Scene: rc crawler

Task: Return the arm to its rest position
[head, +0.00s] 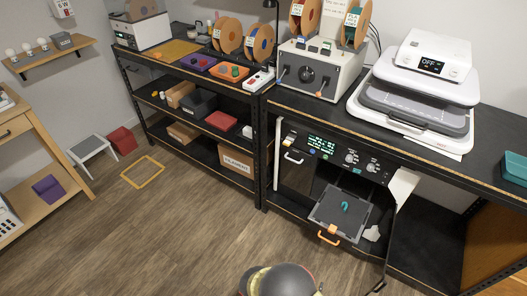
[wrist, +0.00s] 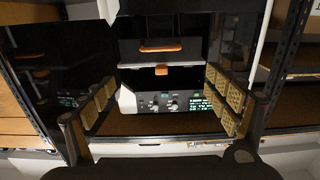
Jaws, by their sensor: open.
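My gripper (wrist: 162,88) shows in the wrist view, its two fingers with ridged tan pads standing wide apart at left and right. It is open and nothing is between the pads. Beyond it are a control panel with knobs (wrist: 165,106) and an orange handle (wrist: 162,46); this view looks upside down. In the head view a dark rounded part (head: 284,280), which looks like part of my arm, shows at the bottom edge. The fingers cannot be made out there.
The black oven-like machine (head: 290,170) has a grey tray (head: 324,209) out at its front, with an orange handle and a small teal hook-like piece (head: 345,206). A heat press (head: 412,100) stands on the bench above. Floor (head: 190,225) at the left is largely clear.

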